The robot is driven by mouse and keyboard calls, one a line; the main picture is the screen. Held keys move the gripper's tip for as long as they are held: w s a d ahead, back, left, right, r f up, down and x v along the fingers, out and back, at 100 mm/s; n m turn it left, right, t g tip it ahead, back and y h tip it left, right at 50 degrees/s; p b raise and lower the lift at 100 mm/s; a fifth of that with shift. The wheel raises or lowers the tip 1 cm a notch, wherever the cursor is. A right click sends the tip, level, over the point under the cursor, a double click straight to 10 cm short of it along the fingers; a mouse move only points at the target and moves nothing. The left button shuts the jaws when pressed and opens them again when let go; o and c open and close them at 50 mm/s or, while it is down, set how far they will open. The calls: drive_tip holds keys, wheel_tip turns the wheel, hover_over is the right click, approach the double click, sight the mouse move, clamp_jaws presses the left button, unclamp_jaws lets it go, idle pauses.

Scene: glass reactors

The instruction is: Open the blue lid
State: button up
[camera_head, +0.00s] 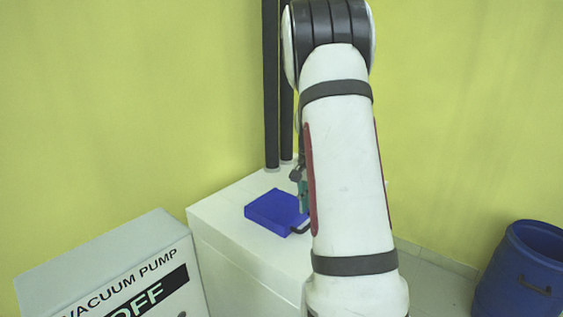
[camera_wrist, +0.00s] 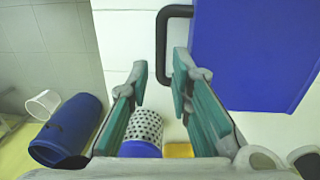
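The blue lid (camera_head: 274,211) is a flat square slab lying closed on top of a white cabinet (camera_head: 225,221). It also fills the upper right of the wrist view (camera_wrist: 255,50). A dark bracket-shaped handle (camera_wrist: 161,38) sticks out from its edge; part of it shows at the lid's near right corner in the head view (camera_head: 300,230). My gripper (camera_wrist: 163,72) is open, with its green-padded fingers on either side of the handle's lower end in the wrist view. I cannot tell whether either finger touches it. In the head view my arm hides most of the gripper.
A grey box labelled vacuum pump (camera_head: 110,268) stands at the lower left. Two dark vertical pipes (camera_head: 270,90) rise behind the lid. A blue barrel (camera_head: 523,275) stands on the floor at the right. A perforated white basket (camera_wrist: 145,127) shows below the fingers.

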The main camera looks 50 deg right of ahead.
drive_tip(key=f+t, duration=0.1)
drive_tip(key=f, duration=0.1)
drive_tip(key=s+f+t+b, duration=0.1)
drive_tip(key=f, duration=0.2)
drive_tip(key=shift+t, duration=0.4)
wheel_tip(320, 180, up, 14)
drive_tip(key=s, duration=0.2)
drive_tip(key=s+a+r+n+p, duration=0.1)
drive_tip(key=a+r+n+p, duration=0.2)
drive_tip(key=a+r, duration=0.3)
drive_tip(key=s+a+r+n+h+p, duration=0.1)
drive_tip(key=a+r+n+p, duration=0.3)
drive_tip(key=a, duration=0.8)
drive_tip(key=shift+s+a+r+t+p, duration=0.25)
drive_tip(key=shift+s+r+t+p, duration=0.15)
drive_tip(key=shift+r+p, duration=0.7)
